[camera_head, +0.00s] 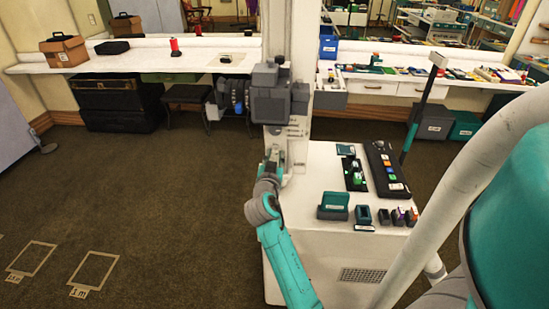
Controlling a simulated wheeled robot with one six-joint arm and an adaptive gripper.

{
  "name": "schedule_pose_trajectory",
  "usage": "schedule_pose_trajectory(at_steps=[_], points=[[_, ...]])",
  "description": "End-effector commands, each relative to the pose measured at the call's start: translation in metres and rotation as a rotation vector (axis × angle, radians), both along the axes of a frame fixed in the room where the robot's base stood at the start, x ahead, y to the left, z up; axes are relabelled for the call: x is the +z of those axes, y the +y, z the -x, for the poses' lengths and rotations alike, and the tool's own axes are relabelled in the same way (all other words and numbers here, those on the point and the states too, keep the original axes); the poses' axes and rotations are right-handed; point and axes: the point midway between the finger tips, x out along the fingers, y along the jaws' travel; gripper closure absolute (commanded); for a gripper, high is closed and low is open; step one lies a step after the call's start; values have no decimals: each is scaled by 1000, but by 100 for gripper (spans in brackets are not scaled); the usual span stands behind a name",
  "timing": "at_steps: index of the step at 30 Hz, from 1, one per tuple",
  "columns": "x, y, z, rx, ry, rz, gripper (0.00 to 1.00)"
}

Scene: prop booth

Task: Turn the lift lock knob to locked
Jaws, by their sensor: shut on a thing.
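My gripper (273,159) is small in the head view, at the left side of the white cart and low on the white column (299,148). Its jaws are shut at the place where the lift lock knob appears to be. The knob itself is mostly hidden by the jaws, and I cannot make out its pointer or its locked mark. My teal and grey arm reaches up to it from the bottom of the picture.
A dark grey boxy unit (270,103) is on the column just above my gripper. The white cart top (308,178) carries a black button panel (386,168), a teal holder (333,205) and small blocks. Open carpet (150,185) lies to the left. Benches line the back wall.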

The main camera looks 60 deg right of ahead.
Motion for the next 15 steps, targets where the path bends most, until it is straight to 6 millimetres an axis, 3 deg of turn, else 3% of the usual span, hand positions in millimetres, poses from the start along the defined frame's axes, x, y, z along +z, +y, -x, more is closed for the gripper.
schedule_pose_trajectory(at_steps=[15], points=[[0, 0, 0, 1, -430, -178, 100]])
